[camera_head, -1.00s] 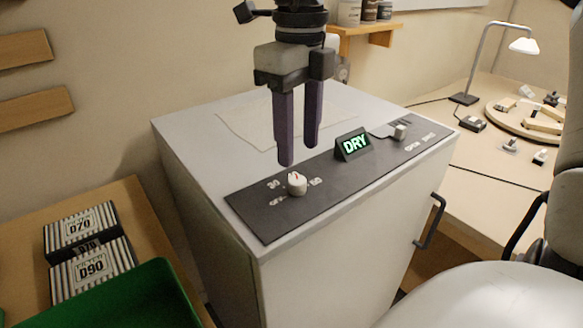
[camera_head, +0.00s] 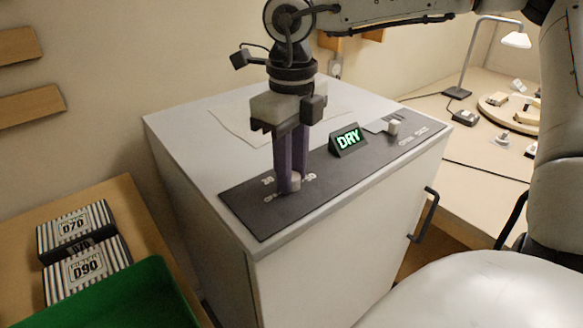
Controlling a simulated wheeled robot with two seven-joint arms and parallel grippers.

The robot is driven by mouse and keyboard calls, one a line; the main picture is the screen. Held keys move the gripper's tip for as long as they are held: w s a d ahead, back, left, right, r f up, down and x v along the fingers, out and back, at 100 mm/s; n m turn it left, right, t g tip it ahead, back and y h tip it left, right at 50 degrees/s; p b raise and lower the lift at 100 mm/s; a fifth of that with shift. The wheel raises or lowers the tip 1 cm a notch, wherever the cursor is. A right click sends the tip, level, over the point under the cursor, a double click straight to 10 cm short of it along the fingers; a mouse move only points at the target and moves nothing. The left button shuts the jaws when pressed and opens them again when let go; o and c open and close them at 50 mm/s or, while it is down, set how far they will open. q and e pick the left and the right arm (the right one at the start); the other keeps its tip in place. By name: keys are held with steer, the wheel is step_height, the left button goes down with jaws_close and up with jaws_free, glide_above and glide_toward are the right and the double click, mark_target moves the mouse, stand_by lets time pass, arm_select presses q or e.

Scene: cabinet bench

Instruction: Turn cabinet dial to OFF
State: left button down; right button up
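The cabinet dial (camera_head: 296,181) is a small white knob on the dark control panel (camera_head: 262,219) on top of the white cabinet. Printed marks, including 30 and 60, surround it; the fingers partly hide it and its pointer. My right gripper (camera_head: 291,184) points straight down with its two purple fingers at the dial, one on the left near side and one behind to the right. I cannot tell whether the fingers press on it. A small display (camera_head: 348,140) on the panel reads DRY in green. My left gripper is not in view.
A white switch (camera_head: 394,127) sits at the panel's right end. A black door handle (camera_head: 425,215) is on the cabinet front. Striped boxes (camera_head: 72,229) and a green bin (camera_head: 135,298) stand at left. A lamp (camera_head: 490,55) stands on the right-hand bench.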

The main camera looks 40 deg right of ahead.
stand_by(0.3)
steer(key=shift+n, duration=0.4)
steer(key=n+b, duration=0.1)
steer(key=n, duration=0.2)
steer(key=shift+b, duration=0.35)
steer(key=n, duration=0.2)
steer(key=shift+n, duration=0.4)
steer(key=n, duration=0.4)
steer(key=shift+b, duration=0.4)
steer(key=n, duration=0.6)
steer(key=shift+n, duration=0.4)
steer(key=n+p, duration=0.1)
steer(key=n, duration=0.5)
steer(key=shift+n, duration=0.4)
steer(key=o, duration=1)
